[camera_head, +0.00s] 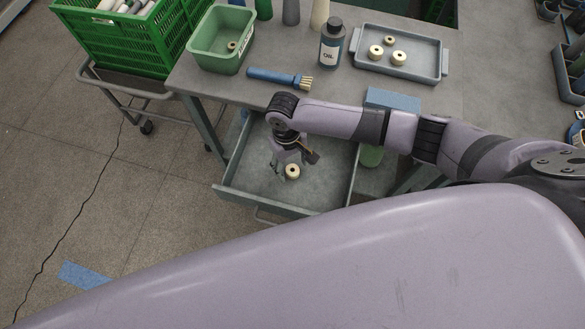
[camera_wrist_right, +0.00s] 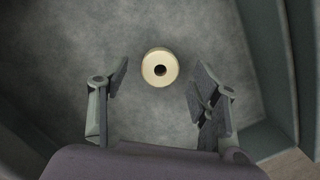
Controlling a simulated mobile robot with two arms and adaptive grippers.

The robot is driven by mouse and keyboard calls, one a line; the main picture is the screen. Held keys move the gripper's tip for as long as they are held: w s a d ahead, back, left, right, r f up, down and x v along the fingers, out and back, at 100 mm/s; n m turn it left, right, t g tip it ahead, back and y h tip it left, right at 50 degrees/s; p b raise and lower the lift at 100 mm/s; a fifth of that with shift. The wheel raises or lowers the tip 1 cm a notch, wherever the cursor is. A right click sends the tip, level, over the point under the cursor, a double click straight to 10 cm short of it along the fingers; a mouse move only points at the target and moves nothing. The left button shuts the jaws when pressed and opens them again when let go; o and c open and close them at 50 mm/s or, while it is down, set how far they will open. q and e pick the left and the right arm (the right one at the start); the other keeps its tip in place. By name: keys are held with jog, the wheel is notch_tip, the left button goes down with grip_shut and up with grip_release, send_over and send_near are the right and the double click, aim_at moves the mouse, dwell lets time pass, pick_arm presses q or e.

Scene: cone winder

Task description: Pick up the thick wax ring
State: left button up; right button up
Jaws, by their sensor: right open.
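A thick cream wax ring (camera_head: 292,171) with a dark centre hole lies in the open grey drawer (camera_head: 240,188) below the table. My right gripper (camera_head: 290,160) points down into the drawer, just above and beside the ring. In the right wrist view the same ring (camera_wrist_right: 150,78) lies on the drawer floor, centred between the spread fingers and slightly beyond their tips. The fingers are open, empty and apart from it. My left gripper is not in view.
On the table (camera_head: 300,103) stand a green bin (camera_head: 208,60) with a small ring inside, a brush (camera_head: 270,77), an oil bottle (camera_head: 331,45) and a grey tray (camera_head: 425,72) with three cream rings. Drawer walls surround my right gripper. A green crate (camera_head: 110,45) stands left.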

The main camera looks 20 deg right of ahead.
jog(key=shift+s+f, duration=0.15)
jog(key=shift+f, duration=0.45)
jog(key=shift+c, duration=0.4)
jog(key=c, duration=0.9)
